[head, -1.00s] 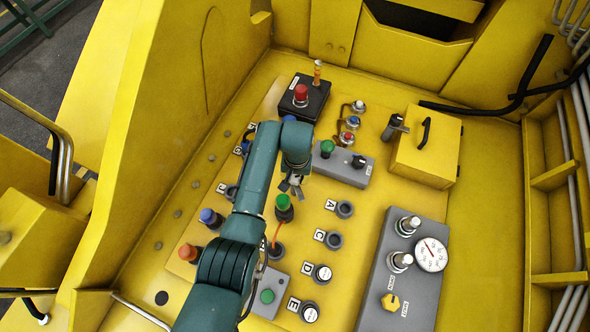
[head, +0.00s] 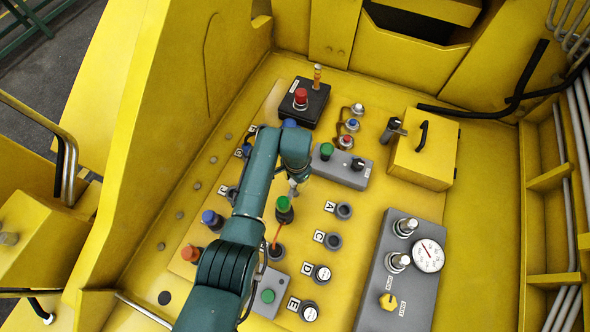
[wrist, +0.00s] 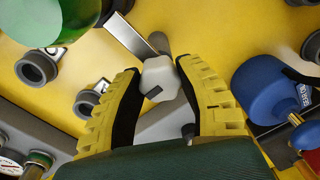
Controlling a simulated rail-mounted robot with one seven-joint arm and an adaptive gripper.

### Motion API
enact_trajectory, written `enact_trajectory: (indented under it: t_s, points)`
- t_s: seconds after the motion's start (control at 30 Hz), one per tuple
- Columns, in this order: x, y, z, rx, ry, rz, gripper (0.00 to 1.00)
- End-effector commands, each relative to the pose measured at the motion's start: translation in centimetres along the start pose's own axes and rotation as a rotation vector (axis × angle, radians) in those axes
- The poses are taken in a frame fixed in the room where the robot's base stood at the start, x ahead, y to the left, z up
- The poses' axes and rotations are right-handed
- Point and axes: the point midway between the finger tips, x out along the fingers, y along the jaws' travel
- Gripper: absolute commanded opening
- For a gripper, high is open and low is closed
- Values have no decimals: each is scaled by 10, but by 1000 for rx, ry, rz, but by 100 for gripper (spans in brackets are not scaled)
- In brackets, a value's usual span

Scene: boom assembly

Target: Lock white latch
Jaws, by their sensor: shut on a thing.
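The white latch (wrist: 161,82) shows in the wrist view as a faceted white knob between the two yellow fingers. My gripper (wrist: 160,70) is shut on it, with one finger on each side. A flat metal bar (wrist: 128,36) and a grey piece reach the knob from above in that view. In the head view my gripper (head: 293,187) is at the panel, above the green-topped plug (head: 284,208). There the latch is mostly hidden by my wrist and too small to make out clearly.
In the wrist view a green cylinder (wrist: 95,18) is at upper left and a blue cap (wrist: 268,92) stands close at right. In the head view, the grey button box (head: 343,167) is just right of my gripper, and a black box with a red button (head: 300,98) is beyond it.

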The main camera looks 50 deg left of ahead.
Motion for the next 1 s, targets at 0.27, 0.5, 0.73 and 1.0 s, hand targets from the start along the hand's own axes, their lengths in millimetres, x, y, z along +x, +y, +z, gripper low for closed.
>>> enact_trajectory:
  t_s: [0.27,0.5,0.73,1.0]
  points:
    - [3,1,1,29,-1,1,1]
    - [3,1,1,29,-2,2,1]
    - [2,1,1,28,-1,1,69]
    - [0,0,0,28,0,0,69]
